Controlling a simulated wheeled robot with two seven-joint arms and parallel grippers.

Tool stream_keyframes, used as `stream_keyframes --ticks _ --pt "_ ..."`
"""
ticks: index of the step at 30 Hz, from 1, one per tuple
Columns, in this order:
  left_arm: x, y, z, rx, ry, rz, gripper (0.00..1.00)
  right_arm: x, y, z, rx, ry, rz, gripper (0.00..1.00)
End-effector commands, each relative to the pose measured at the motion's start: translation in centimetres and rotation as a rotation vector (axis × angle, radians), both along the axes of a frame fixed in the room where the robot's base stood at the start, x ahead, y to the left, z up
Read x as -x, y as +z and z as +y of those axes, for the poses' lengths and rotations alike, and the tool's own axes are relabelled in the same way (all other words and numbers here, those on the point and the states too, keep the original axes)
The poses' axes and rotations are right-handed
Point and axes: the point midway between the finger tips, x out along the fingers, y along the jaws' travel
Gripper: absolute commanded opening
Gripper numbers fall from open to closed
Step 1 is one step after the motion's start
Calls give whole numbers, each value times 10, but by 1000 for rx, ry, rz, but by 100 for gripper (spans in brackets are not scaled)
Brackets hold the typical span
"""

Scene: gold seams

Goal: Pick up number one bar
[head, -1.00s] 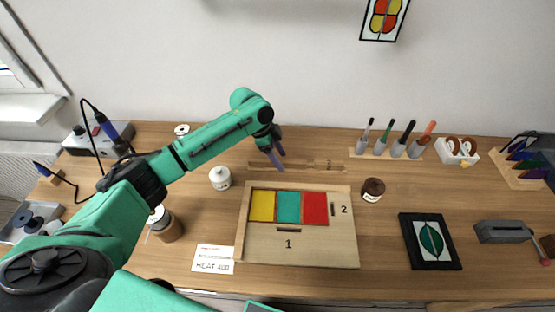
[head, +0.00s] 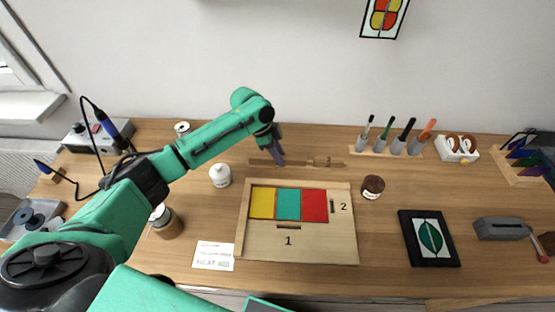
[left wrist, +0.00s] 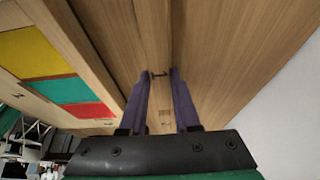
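A thin light-wood bar (head: 260,162) lies along the back of the table, behind the wooden tray. A small mark, hard to read, shows toward its right end, and I cannot tell whether it is one bar or two end to end. My left gripper (head: 280,162) is over its middle, fingers pointing down, and hides part of it. In the left wrist view the purple fingers of my left gripper (left wrist: 160,74) stand apart, with the wood strip (left wrist: 154,30) running between and below them. A small dark detail shows between the tips. My right gripper is not in view.
The wooden tray (head: 255,240) holds yellow, teal and red panels, with slots marked 1 and 2. A white jar (head: 220,175) stands left of the bar, a dark jar (head: 372,186) to the right. A pen stand (head: 385,151) is at the back right.

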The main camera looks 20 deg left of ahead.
Motion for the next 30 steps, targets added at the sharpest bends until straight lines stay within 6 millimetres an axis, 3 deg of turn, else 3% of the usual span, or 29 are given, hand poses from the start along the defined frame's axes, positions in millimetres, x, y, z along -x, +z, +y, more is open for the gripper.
stream_keyframes --ticks 1,2,13,17,20,30 --pt "0 0 0 0 0 0 8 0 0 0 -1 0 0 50" --pt "0 0 0 0 0 0 0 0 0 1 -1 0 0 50" --pt "-1 3 1 -2 0 -2 0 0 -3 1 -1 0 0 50" --pt "-1 20 0 1 -1 -3 0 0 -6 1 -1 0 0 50" --pt "-2 45 0 1 0 -7 0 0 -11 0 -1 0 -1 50" --pt "-1 169 -1 1 -2 -7 0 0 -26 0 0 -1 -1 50"
